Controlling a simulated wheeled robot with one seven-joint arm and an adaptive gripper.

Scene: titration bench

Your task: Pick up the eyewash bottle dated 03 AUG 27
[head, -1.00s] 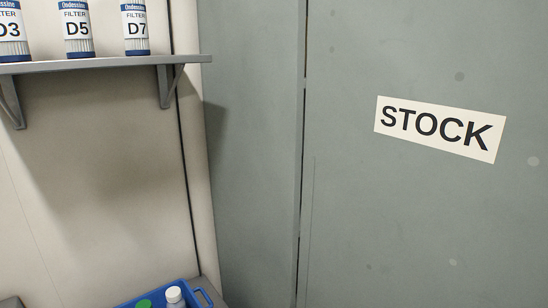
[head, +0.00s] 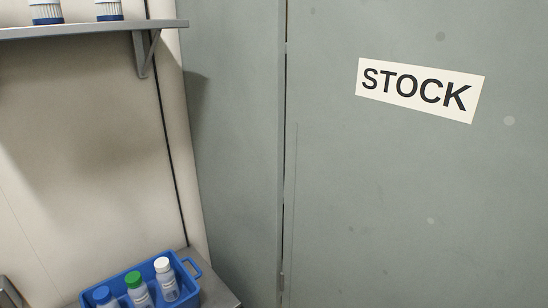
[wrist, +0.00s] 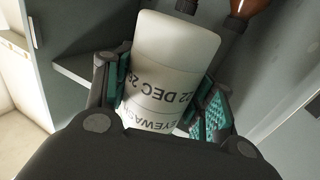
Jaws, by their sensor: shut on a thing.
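My gripper (wrist: 163,92) is shut on a white eyewash bottle (wrist: 176,52) in the wrist view, with a teal-padded finger on each side. The bottle's label reads upside down in this view: "EYEWASH" and a date with "DEC", the day seeming to end in 2. The year is partly covered by the left finger and looks like 28. This date is not 03 AUG 27. No bottle dated 03 AUG 27 is readable in any view. My gripper does not show in the head view.
A blue crate (head: 187,297) at the bottom left of the head view holds bottles with blue, green and white caps. Above it is a grey shelf (head: 80,30) with filter cartridges. A grey cabinet marked STOCK (head: 420,90) fills the right. A brown bottle (wrist: 246,8) shows at the wrist view's top.

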